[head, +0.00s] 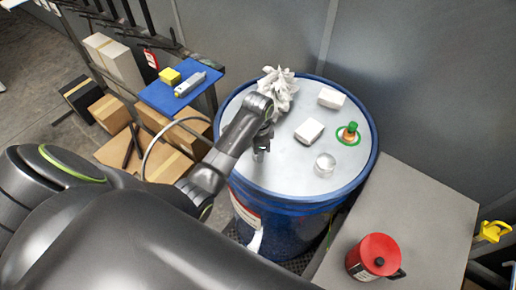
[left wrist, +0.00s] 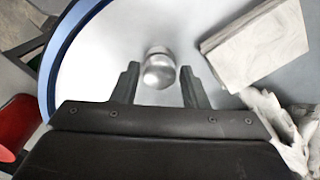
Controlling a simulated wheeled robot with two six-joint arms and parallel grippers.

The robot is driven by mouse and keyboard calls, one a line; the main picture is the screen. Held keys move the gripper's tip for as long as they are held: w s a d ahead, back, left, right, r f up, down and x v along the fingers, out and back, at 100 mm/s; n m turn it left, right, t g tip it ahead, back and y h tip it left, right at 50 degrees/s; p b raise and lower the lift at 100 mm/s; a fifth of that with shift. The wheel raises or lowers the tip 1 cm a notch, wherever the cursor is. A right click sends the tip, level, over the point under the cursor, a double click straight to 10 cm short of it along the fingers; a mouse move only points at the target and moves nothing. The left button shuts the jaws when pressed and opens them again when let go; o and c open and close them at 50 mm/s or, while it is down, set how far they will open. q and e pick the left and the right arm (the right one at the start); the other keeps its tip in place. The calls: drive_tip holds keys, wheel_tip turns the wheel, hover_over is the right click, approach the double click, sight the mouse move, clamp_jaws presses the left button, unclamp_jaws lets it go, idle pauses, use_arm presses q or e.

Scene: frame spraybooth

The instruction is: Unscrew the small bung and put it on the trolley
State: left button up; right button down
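A small silvery round bung (head: 325,163) stands on the pale lid of the blue drum (head: 300,207), near the lid's front right. My left gripper (head: 262,153) is over the lid, left of the bung. In the left wrist view a silvery knob (left wrist: 159,69), which looks like the bung, shows between the two open fingers (left wrist: 158,75), with gaps on both sides and no clear contact. A green-ringed fitting with an orange-brown top (head: 350,132) sits further back on the lid. Which surface is the trolley is unclear. My right gripper is out of view.
White blocks (head: 309,130) (head: 331,98) and a crumpled white cloth (head: 278,86) lie on the lid. A blue-topped stand (head: 158,97) at left carries a yellow block (head: 170,76) and a grey tube (head: 190,84). A grey table (head: 425,205) at right holds a red can (head: 374,256). Cardboard boxes (head: 112,112) stand left.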

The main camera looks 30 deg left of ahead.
use_arm(q)
drive_tip(key=m, duration=1.2)
drive_tip(key=shift+m, duration=0.4)
drive_tip(key=m, duration=0.5)
drive_tip(key=shift+m, duration=3)
drive_tip(key=c, duration=0.6)
drive_tip(key=shift+n, duration=2.4)
drive_tip(key=shift+c, duration=0.2)
